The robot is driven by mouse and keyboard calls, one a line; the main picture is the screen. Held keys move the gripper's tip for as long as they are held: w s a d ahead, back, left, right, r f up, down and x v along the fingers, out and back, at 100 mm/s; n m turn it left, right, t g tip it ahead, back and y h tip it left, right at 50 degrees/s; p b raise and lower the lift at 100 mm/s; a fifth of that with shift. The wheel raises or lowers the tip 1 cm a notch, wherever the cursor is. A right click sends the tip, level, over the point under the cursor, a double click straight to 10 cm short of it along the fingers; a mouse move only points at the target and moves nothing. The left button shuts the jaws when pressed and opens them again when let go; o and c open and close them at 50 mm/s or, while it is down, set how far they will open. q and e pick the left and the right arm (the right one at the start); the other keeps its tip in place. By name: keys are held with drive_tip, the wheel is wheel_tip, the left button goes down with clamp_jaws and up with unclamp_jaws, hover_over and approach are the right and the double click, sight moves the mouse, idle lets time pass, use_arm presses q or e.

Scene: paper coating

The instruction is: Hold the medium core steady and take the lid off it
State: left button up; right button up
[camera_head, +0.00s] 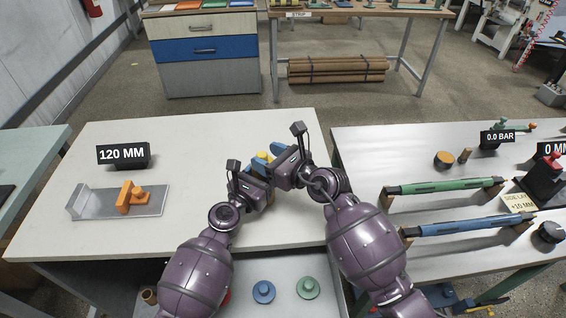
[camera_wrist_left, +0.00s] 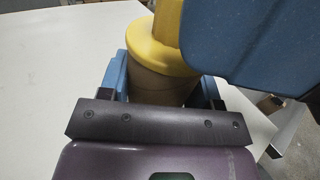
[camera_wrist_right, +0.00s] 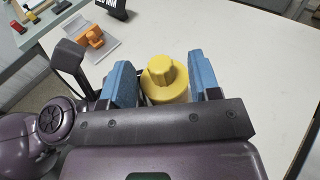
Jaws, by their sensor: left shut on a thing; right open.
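The medium core (camera_wrist_left: 160,90) is a tan tube standing upright, with a yellow lid (camera_wrist_left: 155,52) on its top. My left gripper (camera_wrist_left: 162,84) is shut around the tube below the lid. The lid also shows in the right wrist view (camera_wrist_right: 164,80), with a raised knob. My right gripper (camera_wrist_right: 162,76) is open, its blue fingers on either side of the lid, with a visible gap at least on the right. In the head view the yellow lid (camera_head: 262,157) shows between my two grippers, and the tube is mostly hidden.
A metal plate with an orange block (camera_head: 130,195) and a 120 MM sign (camera_head: 124,155) stand on the white table (camera_head: 200,135). A drawer below holds a blue lid (camera_head: 263,292) and a green lid (camera_head: 308,288). Green (camera_head: 445,187) and blue (camera_head: 462,228) rollers lie on the right table.

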sight(262, 154)
drive_tip(key=shift+x, duration=1.1)
drive_tip(key=shift+c, duration=0.2)
clamp_jaws()
drive_tip(key=shift+r, duration=0.2)
drive_tip(key=shift+r, duration=0.7)
drive_tip(key=shift+r, duration=0.35)
